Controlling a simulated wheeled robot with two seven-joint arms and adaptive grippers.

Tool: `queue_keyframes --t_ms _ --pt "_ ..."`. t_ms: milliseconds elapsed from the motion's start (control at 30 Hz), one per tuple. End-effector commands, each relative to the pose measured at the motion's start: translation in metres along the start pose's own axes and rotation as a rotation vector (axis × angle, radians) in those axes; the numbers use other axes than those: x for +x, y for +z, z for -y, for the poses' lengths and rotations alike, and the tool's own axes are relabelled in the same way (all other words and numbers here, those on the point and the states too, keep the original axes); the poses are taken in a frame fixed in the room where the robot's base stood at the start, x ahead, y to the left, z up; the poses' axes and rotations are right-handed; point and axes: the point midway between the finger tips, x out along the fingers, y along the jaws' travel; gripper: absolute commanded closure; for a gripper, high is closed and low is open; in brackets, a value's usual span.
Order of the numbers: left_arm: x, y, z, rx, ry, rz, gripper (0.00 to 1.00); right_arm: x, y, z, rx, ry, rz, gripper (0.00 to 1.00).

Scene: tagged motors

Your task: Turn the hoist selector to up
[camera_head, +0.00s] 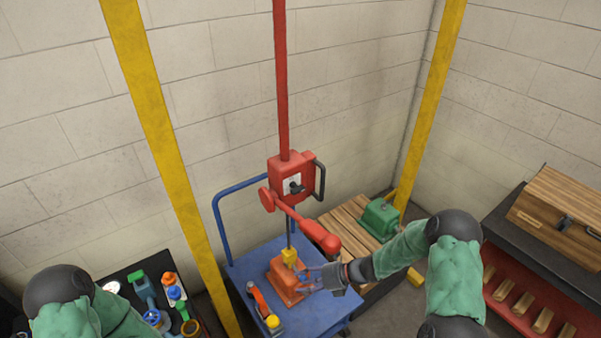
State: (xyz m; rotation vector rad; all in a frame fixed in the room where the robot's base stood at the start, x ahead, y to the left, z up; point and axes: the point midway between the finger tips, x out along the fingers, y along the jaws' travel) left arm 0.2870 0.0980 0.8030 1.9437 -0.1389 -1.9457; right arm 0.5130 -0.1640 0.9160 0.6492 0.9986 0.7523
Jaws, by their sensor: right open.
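The red hoist (276,170) hangs on a red post in the middle. Its front has a light plate with a small dark selector (295,187), whose setting is too small to read. A red lever (300,221) slopes down to the right from the hoist. A dark line runs from it to a yellow block (289,257) at the orange motor (284,280) on the blue cart. My right gripper (314,278) is open beside the motor's right side, below the selector; I cannot tell whether it touches the motor. My left arm shows at bottom left; its gripper is out of view.
The blue cart (243,284) also carries an orange-and-black tool (262,304). A green motor (380,219) stands on a wooden pallet (345,222) to the right. Yellow posts flank the hoist. A dark table at left holds several small items.

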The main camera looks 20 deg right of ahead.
Motion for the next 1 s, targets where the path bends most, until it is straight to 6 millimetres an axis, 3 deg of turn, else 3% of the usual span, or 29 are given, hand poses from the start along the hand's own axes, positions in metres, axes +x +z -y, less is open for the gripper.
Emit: queue_keyframes --t_ms 33,100,200,300,400,567,1000 --pt "-0.023 0.001 -0.008 0.000 0.000 0.000 1.00 -0.028 0.044 -0.019 0.115 0.039 0.105 0.55" --pt "-0.036 0.001 -0.013 0.000 0.000 0.000 1.00 -0.057 0.092 -0.034 0.263 0.114 0.232 0.55" --pt "-0.051 0.002 -0.018 0.000 0.000 0.000 1.00 -0.099 0.146 -0.051 0.416 0.226 0.376 0.55" --pt "-0.060 0.002 -0.021 -0.001 0.000 0.000 1.00 -0.131 0.181 -0.063 0.508 0.320 0.470 0.55" --pt "-0.064 0.003 -0.023 -0.001 0.000 0.000 1.00 -0.150 0.200 -0.068 0.555 0.377 0.518 0.55" --pt "-0.064 0.003 -0.023 -0.001 0.000 0.000 1.00 -0.150 0.211 -0.072 0.575 0.405 0.536 0.55" --pt "-0.066 0.003 -0.023 -0.001 0.000 0.000 1.00 -0.092 0.251 -0.087 0.571 0.401 0.533 0.55"
